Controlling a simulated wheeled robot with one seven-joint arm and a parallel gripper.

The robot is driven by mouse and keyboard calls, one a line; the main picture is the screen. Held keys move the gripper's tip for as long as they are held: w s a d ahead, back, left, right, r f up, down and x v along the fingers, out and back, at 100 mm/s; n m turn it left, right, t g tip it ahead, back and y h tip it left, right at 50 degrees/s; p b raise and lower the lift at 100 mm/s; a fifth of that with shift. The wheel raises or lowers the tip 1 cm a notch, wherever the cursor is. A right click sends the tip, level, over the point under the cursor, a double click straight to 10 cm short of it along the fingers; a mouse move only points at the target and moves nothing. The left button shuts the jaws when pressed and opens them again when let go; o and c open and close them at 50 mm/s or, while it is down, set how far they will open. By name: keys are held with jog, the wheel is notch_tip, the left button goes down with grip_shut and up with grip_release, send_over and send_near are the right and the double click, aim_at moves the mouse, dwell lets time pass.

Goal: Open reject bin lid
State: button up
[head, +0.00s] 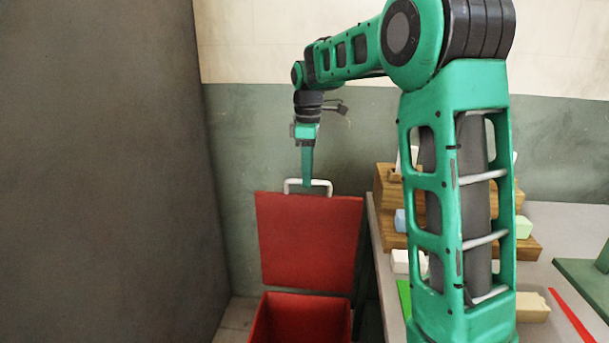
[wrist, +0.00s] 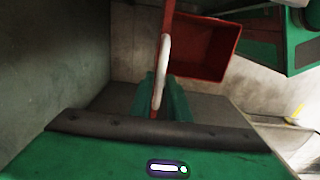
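The reject bin (head: 302,318) is a red open-topped box on the floor, left of the table. Its red lid (head: 308,240) stands raised, nearly upright, at the back of the bin. A white handle (head: 292,184) sits at the lid's top edge. My gripper (head: 307,183) points down at this handle. In the wrist view my gripper's green fingers (wrist: 161,82) are close on both sides of the white handle (wrist: 164,50) and look shut on it. The lid (wrist: 168,17) shows edge-on there, beside the open bin (wrist: 205,48). The bin's inside looks empty in the wrist view.
A grey table (head: 570,222) stands right of the bin, with a wooden stepped rack (head: 388,187) and several pale blocks behind my arm. A dark grey wall or panel (head: 100,160) fills the left. A green and cream wall (head: 245,130) stands close behind.

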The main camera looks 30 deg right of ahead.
jog(key=shift+o, duration=0.8)
notch_tip(320, 180, up, 11)
jog(key=shift+w+f, duration=0.15)
dwell(0.3)
